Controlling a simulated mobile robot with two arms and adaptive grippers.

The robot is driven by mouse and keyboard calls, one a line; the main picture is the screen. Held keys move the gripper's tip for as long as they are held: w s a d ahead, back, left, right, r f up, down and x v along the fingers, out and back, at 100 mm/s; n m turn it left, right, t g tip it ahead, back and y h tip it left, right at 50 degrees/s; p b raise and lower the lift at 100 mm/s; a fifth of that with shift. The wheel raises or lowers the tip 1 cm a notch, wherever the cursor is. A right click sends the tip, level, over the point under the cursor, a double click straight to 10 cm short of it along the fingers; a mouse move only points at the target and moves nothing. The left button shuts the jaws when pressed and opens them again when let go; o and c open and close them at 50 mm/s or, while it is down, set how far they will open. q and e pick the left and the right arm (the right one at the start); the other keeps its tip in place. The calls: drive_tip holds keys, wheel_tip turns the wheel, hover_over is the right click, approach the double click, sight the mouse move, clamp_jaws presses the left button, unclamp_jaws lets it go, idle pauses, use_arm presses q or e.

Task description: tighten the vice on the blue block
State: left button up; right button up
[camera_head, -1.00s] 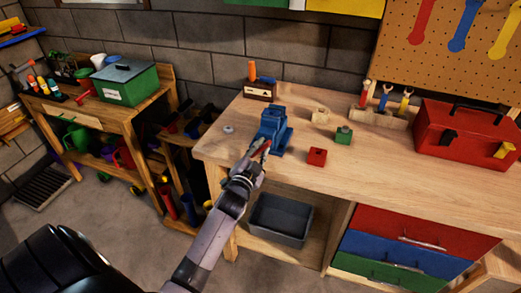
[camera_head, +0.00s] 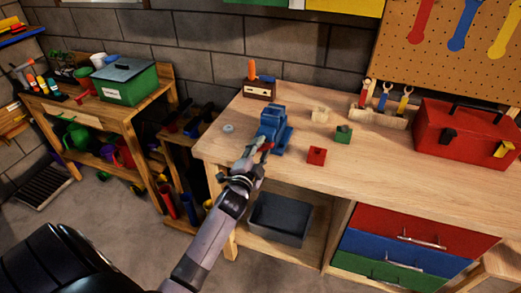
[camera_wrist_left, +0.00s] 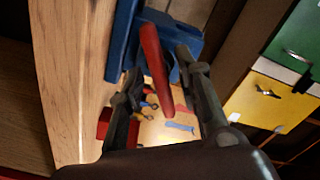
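The blue vice (camera_head: 272,124) stands near the left end of the wooden workbench. I cannot tell the blue block apart from the blue vice body. The red vice handle (camera_wrist_left: 155,65) shows in the left wrist view in front of the blue vice (camera_wrist_left: 125,40). My left gripper (camera_head: 255,155) is at the front of the vice; in the wrist view its two fingers (camera_wrist_left: 160,80) are spread, one on each side of the red handle, with gaps visible. My right gripper is not in view.
On the bench (camera_head: 400,165) are a red block (camera_head: 317,155), a green block (camera_head: 343,134) and a cream block (camera_head: 320,114), right of the vice. A small pale ring (camera_head: 229,128) lies left of it. A red toolbox (camera_head: 465,137) stands at the right. The front middle of the bench is clear.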

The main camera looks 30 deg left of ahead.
use_arm(q)
drive_tip(key=shift+s, duration=0.1)
drive_tip(key=v, duration=1.1)
drive_tip(key=shift+s, duration=0.4)
